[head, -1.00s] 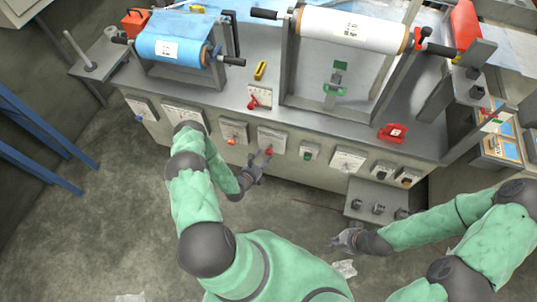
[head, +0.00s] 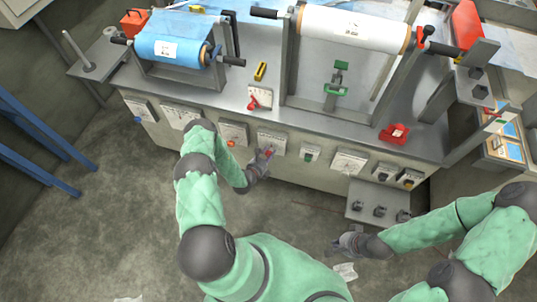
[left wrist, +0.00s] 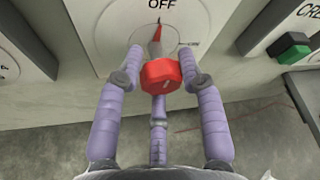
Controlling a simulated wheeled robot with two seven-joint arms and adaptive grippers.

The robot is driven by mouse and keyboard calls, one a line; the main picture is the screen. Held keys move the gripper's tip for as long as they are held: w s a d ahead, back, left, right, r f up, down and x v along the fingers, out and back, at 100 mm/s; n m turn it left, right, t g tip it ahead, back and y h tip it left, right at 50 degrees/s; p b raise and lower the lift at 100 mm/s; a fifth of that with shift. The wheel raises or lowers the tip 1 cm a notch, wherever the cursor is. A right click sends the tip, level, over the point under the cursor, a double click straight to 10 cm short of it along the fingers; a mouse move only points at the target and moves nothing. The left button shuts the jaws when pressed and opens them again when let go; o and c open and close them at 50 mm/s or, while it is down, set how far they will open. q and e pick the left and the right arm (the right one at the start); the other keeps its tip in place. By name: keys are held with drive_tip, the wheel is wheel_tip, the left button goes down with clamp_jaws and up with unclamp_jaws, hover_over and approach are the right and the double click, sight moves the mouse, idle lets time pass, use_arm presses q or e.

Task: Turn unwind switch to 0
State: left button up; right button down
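A switch with a red knob (left wrist: 161,76) sits on a pale panel plate (left wrist: 115,30) marked OFF at the top. In the head view this red knob (head: 267,152) is on the front of the machine, left of the middle. My left gripper (left wrist: 162,60) has two fingers flanking the knob and a third below it. The knob lies between them, very close; whether they press on it I cannot tell. In the head view my left gripper (head: 260,162) is at the panel. My right gripper (head: 347,244) is away from the panel at the lower right, too small to judge.
Several other switch plates line the machine front, including a green button (head: 309,155) to the right, also in the left wrist view (left wrist: 290,48). A blue roll (head: 165,49) and a white roll (head: 350,28) sit above. A low grey shelf (head: 365,195) juts out at right.

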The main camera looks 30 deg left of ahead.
idle(0.4)
use_arm(q)
drive_tip(key=o, duration=1.1)
drive_tip(key=v, duration=1.2)
